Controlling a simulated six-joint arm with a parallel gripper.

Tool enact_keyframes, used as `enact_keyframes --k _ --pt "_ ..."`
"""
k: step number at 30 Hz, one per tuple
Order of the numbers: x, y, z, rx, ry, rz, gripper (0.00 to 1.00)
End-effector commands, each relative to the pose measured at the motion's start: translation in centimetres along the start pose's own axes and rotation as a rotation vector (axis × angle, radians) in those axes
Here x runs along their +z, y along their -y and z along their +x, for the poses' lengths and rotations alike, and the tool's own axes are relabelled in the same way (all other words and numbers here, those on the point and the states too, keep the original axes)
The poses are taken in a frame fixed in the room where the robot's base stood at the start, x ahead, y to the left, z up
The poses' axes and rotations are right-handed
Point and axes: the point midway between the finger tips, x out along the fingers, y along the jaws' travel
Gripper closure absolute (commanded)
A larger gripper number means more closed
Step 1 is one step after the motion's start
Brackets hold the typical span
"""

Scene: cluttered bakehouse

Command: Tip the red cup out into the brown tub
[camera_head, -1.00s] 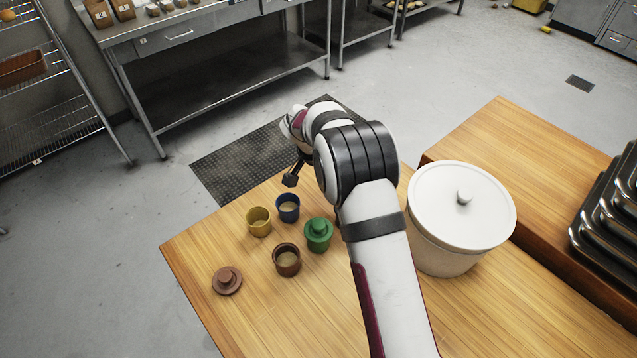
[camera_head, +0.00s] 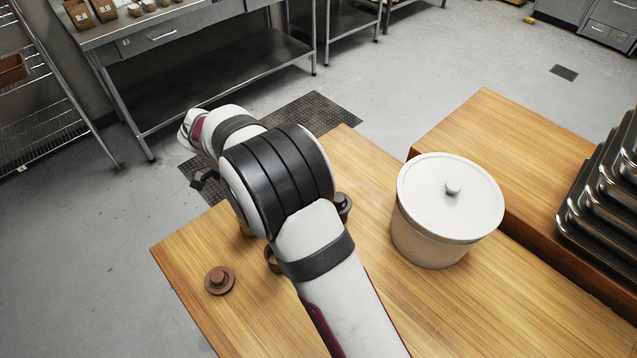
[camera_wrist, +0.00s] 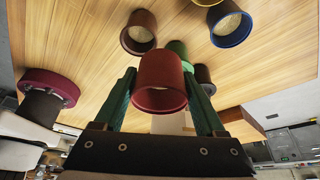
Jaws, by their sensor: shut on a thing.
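The red cup (camera_wrist: 161,75) is between the green fingers of my gripper (camera_wrist: 162,92) in the wrist view. My gripper is shut on it. The cup's mouth faces the same way as the tubs' mouths, so it looks about upright; its contents cannot be made out. The open brown tub (camera_wrist: 139,36) stands on the table beyond the cup, with pale contents. In the head view only a sliver of the brown tub (camera_head: 270,262) shows beside my arm. The red cup is hidden there.
A blue tub (camera_wrist: 231,28), a yellow tub (camera_wrist: 206,2) and a green lidded pot (camera_wrist: 178,47) stand near the brown tub. A dark lidded pot (camera_head: 342,205) stands right of my arm. A brown lid (camera_head: 219,280) lies front left. A large white lidded bin (camera_head: 448,215) stands right.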

Motion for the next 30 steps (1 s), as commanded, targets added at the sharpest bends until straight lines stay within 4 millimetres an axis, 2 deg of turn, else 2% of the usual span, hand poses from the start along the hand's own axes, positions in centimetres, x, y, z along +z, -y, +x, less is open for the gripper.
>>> enact_keyframes --k 3,7,16,24,30 --pt "1.3 -2.4 -0.9 0.042 0.0 0.103 0.84" --pt "1.8 -3.3 -0.8 0.058 -0.001 0.142 0.84" --pt "3.2 -3.3 2.8 0.059 -0.002 0.141 0.84" --pt "3.1 -3.1 1.5 0.026 0.531 0.16 0.84" --pt "3.3 -3.0 1.5 0.009 0.76 0.163 0.84"
